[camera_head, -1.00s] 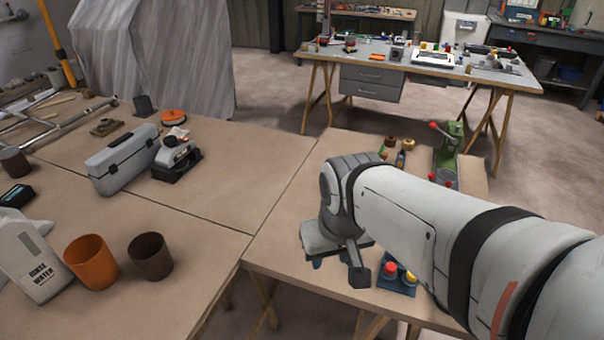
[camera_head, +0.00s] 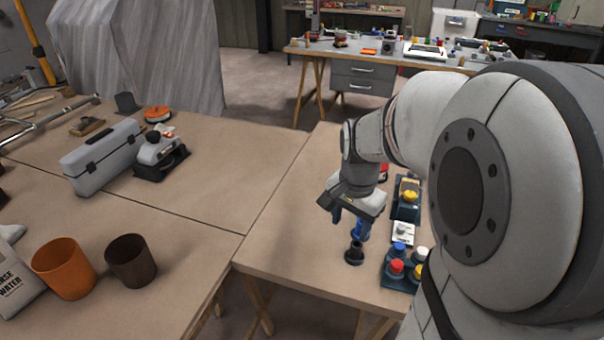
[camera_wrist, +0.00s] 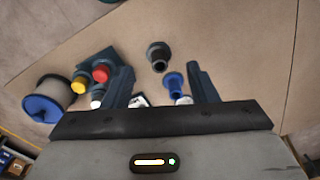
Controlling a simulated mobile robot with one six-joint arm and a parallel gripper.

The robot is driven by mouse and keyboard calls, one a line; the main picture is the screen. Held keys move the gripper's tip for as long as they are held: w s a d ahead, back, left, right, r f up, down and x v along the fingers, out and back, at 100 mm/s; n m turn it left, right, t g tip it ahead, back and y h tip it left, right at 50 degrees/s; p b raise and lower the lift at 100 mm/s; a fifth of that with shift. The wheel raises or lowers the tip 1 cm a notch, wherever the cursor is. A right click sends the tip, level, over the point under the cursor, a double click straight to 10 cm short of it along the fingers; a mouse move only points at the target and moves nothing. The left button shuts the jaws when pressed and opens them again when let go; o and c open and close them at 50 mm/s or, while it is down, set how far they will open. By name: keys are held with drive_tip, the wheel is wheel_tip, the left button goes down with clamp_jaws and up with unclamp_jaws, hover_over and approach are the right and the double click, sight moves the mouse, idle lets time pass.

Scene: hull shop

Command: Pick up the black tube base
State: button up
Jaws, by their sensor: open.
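The black tube base (camera_head: 354,253) stands upright on the near right table, close to its left part. It also shows in the wrist view (camera_wrist: 158,56), just beyond the fingertips and between their lines. A similar blue tube piece (camera_head: 359,231) stands right behind it; in the wrist view the blue piece (camera_wrist: 174,85) is between my fingers, nearer the right one. My gripper (camera_head: 350,215) points down above and behind the black tube base, open and holding nothing. In the wrist view my gripper (camera_wrist: 157,70) has its two fingers wide apart.
A dark block with red, yellow and white caps (camera_head: 396,268) is right of the tube base. A white box with a blue cap (camera_head: 402,234) is beside the blue piece. A blue-ended spool (camera_wrist: 47,103) lies left in the wrist view. The tabletop left of the tube base is clear.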

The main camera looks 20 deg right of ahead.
sight(355, 250)
drive_tip(key=w+d+f+m, duration=0.1)
drive_tip(key=f, duration=0.1)
drive_tip(key=w+d+f+m+b, duration=0.1)
drive_tip(key=d+f+m, duration=0.2)
drive_tip(key=f, duration=0.1)
drive_tip(key=shift+w+d+f+m+g+b, duration=0.1)
drive_tip(key=shift+w+d+m+g+b, duration=0.25)
drive_tip(key=shift+w+m+g, duration=0.05)
drive_tip(key=f, duration=0.4)
drive_tip(key=f+b, duration=0.1)
drive_tip(key=f, duration=0.2)
drive_tip(key=shift+a, duration=0.3)
drive_tip(key=c, duration=1.1)
